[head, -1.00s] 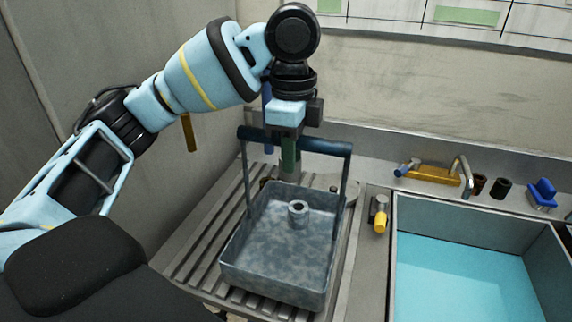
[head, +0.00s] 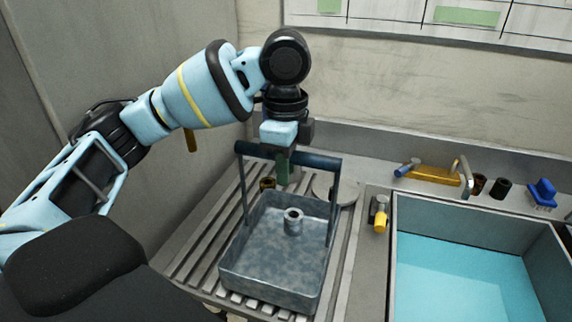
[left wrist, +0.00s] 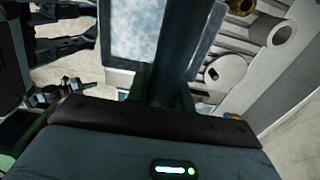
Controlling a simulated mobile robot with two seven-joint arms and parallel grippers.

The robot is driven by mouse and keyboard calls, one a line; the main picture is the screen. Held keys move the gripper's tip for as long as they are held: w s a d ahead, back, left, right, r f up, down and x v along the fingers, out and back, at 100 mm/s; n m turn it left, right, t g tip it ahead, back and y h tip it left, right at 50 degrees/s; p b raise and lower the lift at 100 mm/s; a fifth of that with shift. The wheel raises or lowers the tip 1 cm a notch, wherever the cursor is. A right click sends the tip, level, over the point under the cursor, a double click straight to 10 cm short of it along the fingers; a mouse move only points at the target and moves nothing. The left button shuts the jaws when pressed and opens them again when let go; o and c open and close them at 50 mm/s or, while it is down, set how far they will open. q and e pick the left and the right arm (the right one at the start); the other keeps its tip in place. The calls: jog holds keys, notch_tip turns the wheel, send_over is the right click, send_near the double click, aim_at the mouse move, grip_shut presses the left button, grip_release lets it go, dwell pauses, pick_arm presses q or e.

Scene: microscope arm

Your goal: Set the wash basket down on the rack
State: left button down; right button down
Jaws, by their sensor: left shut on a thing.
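The wash basket (head: 262,262) is a grey metal tray with upright side rods and a dark blue bar handle (head: 318,163). A small grey ring-shaped part (head: 293,217) is inside it. My left gripper (head: 284,168) is shut on the handle from above. The basket looks level and is over the slatted rack (head: 190,262); I cannot tell whether its bottom touches the slats. In the left wrist view the handle (left wrist: 176,50) runs between the fingers, with part of the basket (left wrist: 130,38) beyond. My right gripper is not in view.
A sink of blue liquid (head: 460,285) lies right of the rack. A yellow-capped fitting (head: 380,215) stands between them. A brass ring (head: 267,184) and a pale disc (head: 335,190) lie behind the basket. A faucet (head: 435,174), dark cups and a blue brush (head: 543,193) line the back ledge.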

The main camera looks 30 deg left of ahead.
pick_arm(q)
jog(key=c, duration=1.2)
grip_release()
notch_tip(320, 180, up, 12)
